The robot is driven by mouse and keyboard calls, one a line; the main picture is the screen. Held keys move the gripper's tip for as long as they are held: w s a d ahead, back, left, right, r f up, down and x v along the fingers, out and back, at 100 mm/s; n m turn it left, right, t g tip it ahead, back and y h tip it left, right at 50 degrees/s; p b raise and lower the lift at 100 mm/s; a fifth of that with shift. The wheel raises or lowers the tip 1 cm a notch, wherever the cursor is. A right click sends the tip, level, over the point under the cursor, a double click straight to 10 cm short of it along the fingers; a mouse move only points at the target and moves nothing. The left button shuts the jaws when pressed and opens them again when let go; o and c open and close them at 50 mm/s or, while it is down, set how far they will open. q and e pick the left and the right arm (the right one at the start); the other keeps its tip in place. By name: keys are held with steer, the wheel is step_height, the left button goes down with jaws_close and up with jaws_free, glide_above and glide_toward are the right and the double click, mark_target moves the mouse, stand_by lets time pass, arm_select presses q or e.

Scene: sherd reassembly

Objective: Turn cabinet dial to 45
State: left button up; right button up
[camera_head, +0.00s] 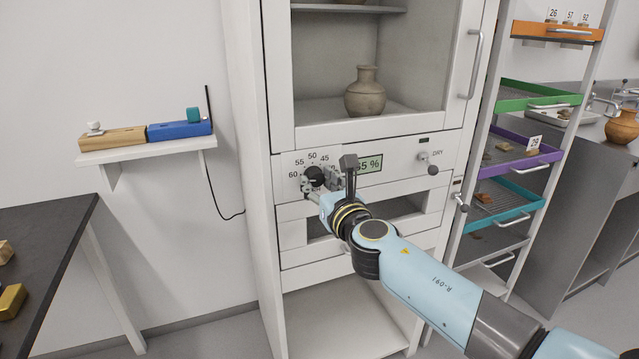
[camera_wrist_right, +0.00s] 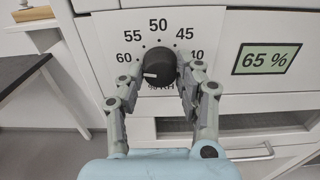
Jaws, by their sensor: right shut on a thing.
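The cabinet dial (camera_head: 314,175) is a round black knob on the white cabinet's front panel. In the right wrist view the dial (camera_wrist_right: 160,66) has a white mark at its lower left, on the 60 side of the scale. The scale numbers 60, 55, 50, 45 and a partly covered 40 run around it. The display (camera_wrist_right: 266,58) beside it reads 65 %. My right gripper (camera_head: 320,180) is shut on the dial, one finger on each side; it also shows in the right wrist view (camera_wrist_right: 165,72). My left gripper is not in view.
The white cabinet (camera_head: 245,130) holds a clay pot (camera_head: 365,93) on an upper shelf. A DRY switch (camera_head: 431,165) is right of the display. A rack of coloured trays (camera_head: 520,145) stands at right. A wall shelf (camera_head: 150,149) and dark table (camera_head: 45,230) are at left.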

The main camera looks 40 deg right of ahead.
steer(key=m+b, duration=0.2)
steer(key=m, duration=0.3)
steer(key=shift+f, duration=0.15)
steer(key=m+b, duration=0.2)
steer(key=m, duration=0.4)
steer(key=shift+m, duration=0.4)
steer(key=m+b, duration=0.3)
steer(key=m, duration=0.3)
steer(key=m+b, duration=0.2)
steer(key=m, duration=0.3)
steer(key=shift+m, duration=0.4)
